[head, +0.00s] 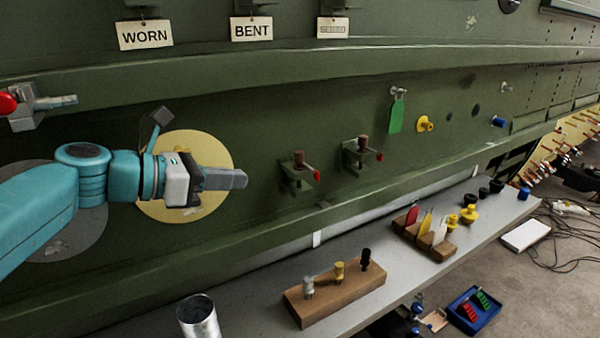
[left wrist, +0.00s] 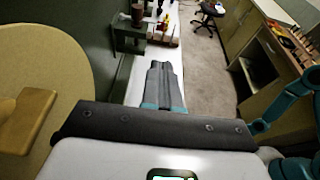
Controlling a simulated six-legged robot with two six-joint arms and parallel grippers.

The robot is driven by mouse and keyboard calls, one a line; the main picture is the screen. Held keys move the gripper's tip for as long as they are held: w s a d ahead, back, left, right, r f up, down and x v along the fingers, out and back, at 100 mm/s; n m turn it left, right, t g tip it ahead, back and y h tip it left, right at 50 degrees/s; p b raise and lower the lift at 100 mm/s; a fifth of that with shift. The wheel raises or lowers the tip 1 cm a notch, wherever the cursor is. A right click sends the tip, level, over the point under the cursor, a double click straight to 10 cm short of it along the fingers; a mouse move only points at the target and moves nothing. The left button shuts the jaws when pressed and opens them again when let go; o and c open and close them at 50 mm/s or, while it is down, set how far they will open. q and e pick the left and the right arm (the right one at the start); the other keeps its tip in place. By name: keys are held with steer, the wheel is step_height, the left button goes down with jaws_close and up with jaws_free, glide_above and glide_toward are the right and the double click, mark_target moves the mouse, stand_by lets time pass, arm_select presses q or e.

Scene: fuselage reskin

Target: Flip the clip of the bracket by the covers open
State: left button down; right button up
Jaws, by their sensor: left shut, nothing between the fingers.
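A round yellow cover (head: 215,150) and a round grey cover (head: 75,235) are on the green fuselage wall. The yellow cover, with a tan handle, also shows in the left wrist view (left wrist: 75,60). Right of the covers, a green bracket (head: 296,180) holds a brown upright piece and has a red-tipped clip (head: 316,175). A similar bracket (head: 358,157) is farther right. My left gripper (head: 242,179) is shut and empty, in front of the yellow cover's right edge, apart from the nearer bracket. In the left wrist view its fingers (left wrist: 164,75) point toward a bracket (left wrist: 130,32). My right gripper is out of view.
A grey bench (head: 235,305) runs below the wall with a wooden block of pegs (head: 335,297), a metal cup (head: 199,318) and a block of coloured tags (head: 424,240). A grey fixture (head: 35,104) with a red knob is at left. The wall between gripper and nearer bracket is clear.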

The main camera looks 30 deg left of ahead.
mark_target(316, 175)
arm_select(q)
steer(key=x, duration=0.4)
steer(key=p+x, duration=0.1)
steer(key=x, duration=0.3)
steer(key=r+p+x, duration=0.1)
steer(key=x, duration=0.4)
steer(key=shift+w+d, duration=0.15)
steer(key=shift+d, duration=0.1)
steer(key=shift+w+d+f, duration=0.1)
steer(key=shift+w+d, duration=0.1)
steer(key=shift+w, duration=0.2)
steer(key=shift+s, duration=0.1)
